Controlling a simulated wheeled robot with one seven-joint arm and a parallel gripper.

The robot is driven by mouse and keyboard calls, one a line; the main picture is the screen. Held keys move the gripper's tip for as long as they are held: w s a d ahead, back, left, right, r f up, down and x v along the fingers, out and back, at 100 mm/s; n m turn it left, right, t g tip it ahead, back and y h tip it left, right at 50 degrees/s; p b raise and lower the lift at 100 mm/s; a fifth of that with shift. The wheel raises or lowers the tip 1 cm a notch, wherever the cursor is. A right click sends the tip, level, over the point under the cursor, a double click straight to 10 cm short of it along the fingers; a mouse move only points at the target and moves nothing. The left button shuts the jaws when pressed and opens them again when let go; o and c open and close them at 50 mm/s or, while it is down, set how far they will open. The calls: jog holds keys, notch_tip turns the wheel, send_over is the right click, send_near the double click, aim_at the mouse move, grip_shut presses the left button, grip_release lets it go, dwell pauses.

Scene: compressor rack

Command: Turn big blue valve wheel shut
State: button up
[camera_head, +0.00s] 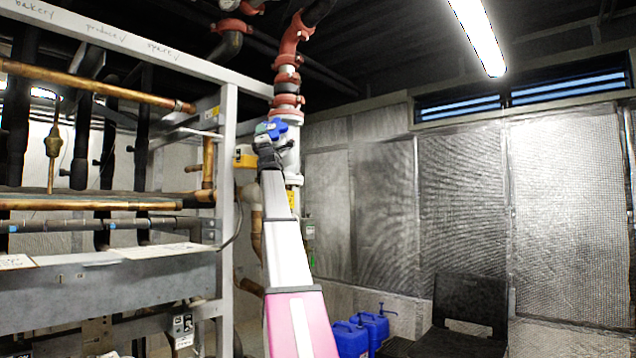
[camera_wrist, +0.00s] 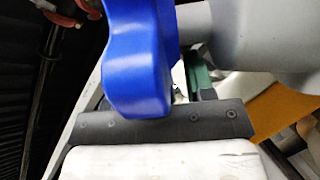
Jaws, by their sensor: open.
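The big blue valve wheel (camera_head: 272,127) sits on a grey-white valve body (camera_head: 291,160) below the red pipe couplings. In the wrist view the wheel (camera_wrist: 138,62) is large and close, its lobed rim reaching down in front of the dark bolted edge of my gripper. The grey valve body (camera_wrist: 250,35) is to its right. My gripper (camera_head: 266,143) is at the end of my raised arm, right at the wheel in the head view. It is open. The fingertips are not clear, so I cannot tell whether they touch the wheel.
A metal rack (camera_head: 229,200) with copper pipes stands close on the left. A yellow-orange part (camera_head: 245,157) is beside the valve. Blue jugs (camera_head: 352,337) and a dark chair (camera_head: 470,310) stand low on the right. Open room lies before the mesh-patterned wall panels.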

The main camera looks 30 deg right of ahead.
jog(key=shift+s+d+f+n+g+y, duration=0.15)
jog(key=shift+n+g+y, duration=0.3)
jog(key=shift+n+y, duration=1.3)
jog(key=shift+s+f+n+g+y, duration=0.2)
jog(key=shift+n+g+y, duration=0.25)
jog(key=shift+n+y, duration=1.25)
